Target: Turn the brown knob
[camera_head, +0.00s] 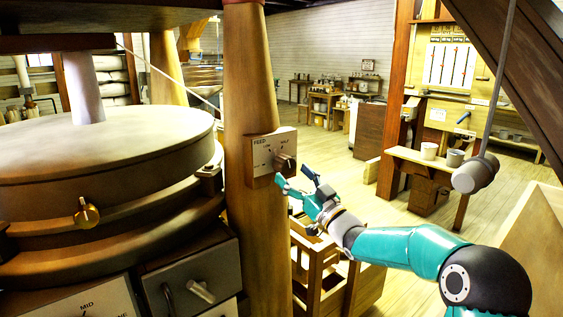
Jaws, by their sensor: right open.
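A small plate (261,153) marked FEED and HALF is fixed to the wooden post. A dark brownish knob (284,163) sticks out from its right side. My right gripper (293,177) is open and empty, just below and right of the knob. One finger points toward the lower edge of the plate and the other points up to the right of it. I see no grip on the knob. My left gripper is not in view.
The wooden post (250,80) stands beside the round millstone casing (100,150). A grey handle (201,291) juts from a dark box at lower left. A wooden frame (318,275) stands below my right gripper. A grey weight (474,175) hangs at right.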

